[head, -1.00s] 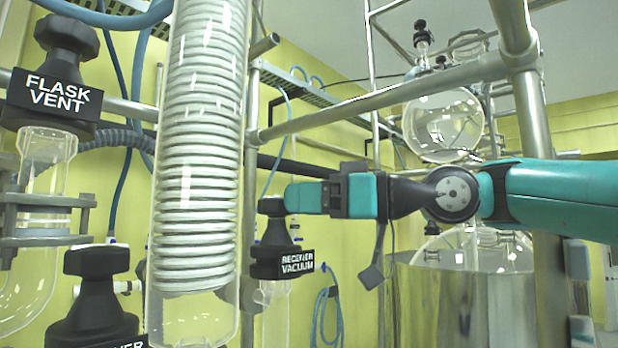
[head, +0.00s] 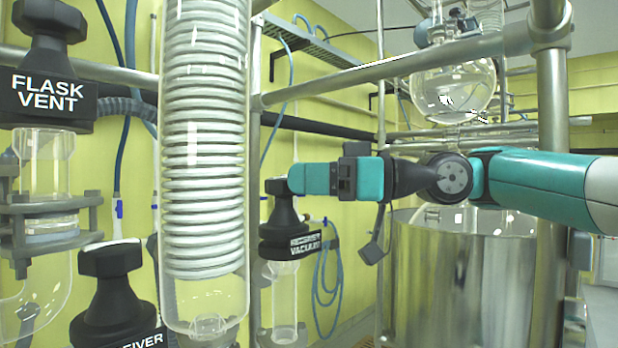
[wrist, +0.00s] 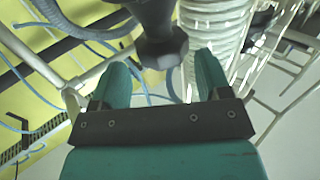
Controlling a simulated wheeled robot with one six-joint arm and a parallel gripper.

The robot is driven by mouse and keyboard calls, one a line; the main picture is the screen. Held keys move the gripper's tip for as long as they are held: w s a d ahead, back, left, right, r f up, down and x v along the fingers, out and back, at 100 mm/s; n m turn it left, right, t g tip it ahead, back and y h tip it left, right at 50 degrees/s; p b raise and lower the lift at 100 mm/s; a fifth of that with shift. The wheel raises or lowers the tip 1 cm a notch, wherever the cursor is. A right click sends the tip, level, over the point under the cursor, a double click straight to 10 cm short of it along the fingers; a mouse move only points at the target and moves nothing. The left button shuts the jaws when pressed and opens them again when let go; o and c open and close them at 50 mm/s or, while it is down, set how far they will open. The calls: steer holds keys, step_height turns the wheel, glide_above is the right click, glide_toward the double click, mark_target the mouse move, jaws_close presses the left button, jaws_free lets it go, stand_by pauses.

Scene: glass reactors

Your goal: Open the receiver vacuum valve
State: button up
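The receiver vacuum valve has a black knob (head: 280,187) on a black body with a "RECEIVER VACUUM" label (head: 305,244), above a clear glass tube (head: 285,290). My gripper (head: 292,178) reaches in level from the right, its teal fingertips at the knob's right edge. In the wrist view my gripper (wrist: 162,70) is open, with one finger on each side. A black knob (wrist: 162,50) shows in the gap, at or just beyond the fingertips. I cannot tell whether either finger touches it.
A glass condenser with a white coil (head: 203,150) stands left of the valve. The flask vent valve (head: 48,95) and another black receiver valve (head: 112,290) are further left. Metal rails (head: 400,65) and an upright post (head: 552,150) frame the arm. A steel vessel (head: 455,290) stands below it.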

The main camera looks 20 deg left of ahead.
steer(key=shift+w+d+f, duration=0.15)
steer(key=shift+w+f, duration=0.1)
steer(key=shift+w, duration=0.05)
